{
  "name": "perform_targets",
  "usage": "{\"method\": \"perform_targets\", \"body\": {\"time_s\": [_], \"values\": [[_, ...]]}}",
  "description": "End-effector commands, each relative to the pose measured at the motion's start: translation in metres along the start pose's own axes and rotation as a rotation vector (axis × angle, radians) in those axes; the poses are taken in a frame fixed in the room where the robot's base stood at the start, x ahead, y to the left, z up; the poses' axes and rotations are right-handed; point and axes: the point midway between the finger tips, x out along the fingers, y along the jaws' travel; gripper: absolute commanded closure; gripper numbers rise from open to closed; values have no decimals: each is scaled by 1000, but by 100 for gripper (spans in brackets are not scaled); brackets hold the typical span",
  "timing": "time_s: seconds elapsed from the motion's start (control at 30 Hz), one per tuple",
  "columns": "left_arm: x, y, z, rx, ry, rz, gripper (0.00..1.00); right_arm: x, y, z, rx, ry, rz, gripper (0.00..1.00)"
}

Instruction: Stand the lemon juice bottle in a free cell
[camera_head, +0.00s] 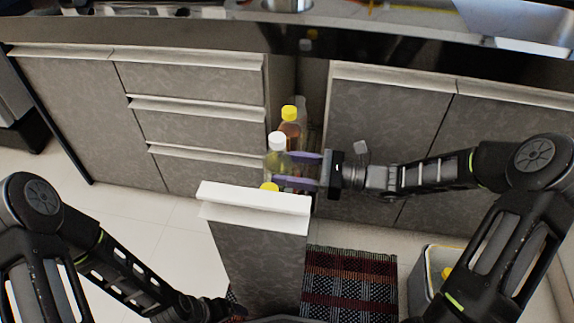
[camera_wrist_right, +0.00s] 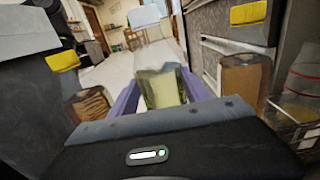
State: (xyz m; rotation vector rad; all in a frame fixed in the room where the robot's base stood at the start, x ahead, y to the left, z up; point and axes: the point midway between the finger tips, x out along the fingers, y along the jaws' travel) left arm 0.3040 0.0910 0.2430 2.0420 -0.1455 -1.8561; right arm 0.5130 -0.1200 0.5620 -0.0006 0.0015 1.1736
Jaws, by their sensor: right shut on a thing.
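The lemon juice bottle (camera_head: 276,161), with a white cap and pale yellow-green contents, is upright at the narrow pull-out drawer (camera_head: 258,262). My right gripper (camera_head: 297,168) is shut on it from the right. The wrist view shows the bottle (camera_wrist_right: 161,88) between the purple fingers (camera_wrist_right: 160,97). The drawer front hides its base, so I cannot tell whether it rests in a cell. My left gripper (camera_head: 222,309) is low at the bottom edge, dark and partly hidden.
A yellow-capped brown bottle (camera_head: 290,125) stands behind the held bottle. Another yellow cap (camera_head: 269,187) shows just behind the drawer front. A grey bin (camera_head: 418,287) with a yellow-topped item is at lower right. A woven rug (camera_head: 350,280) lies beside the drawer.

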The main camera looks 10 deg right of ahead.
Motion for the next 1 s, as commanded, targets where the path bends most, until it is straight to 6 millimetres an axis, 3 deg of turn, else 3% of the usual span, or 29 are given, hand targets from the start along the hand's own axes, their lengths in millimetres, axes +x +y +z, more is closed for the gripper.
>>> {"method": "perform_targets", "body": {"time_s": [0.43,0.47,0.77,1.0], "values": [[0,0,0,0,0,0,19,1,0,1,-2,-3,1,100],[0,0,0,0,0,0,19,0,0,1,-1,-3,1,43],[0,0,0,0,0,0,19,0,0,1,-1,-1,1,19],[0,0,0,0,0,0,19,0,0,-1,0,2,-1,19]]}}
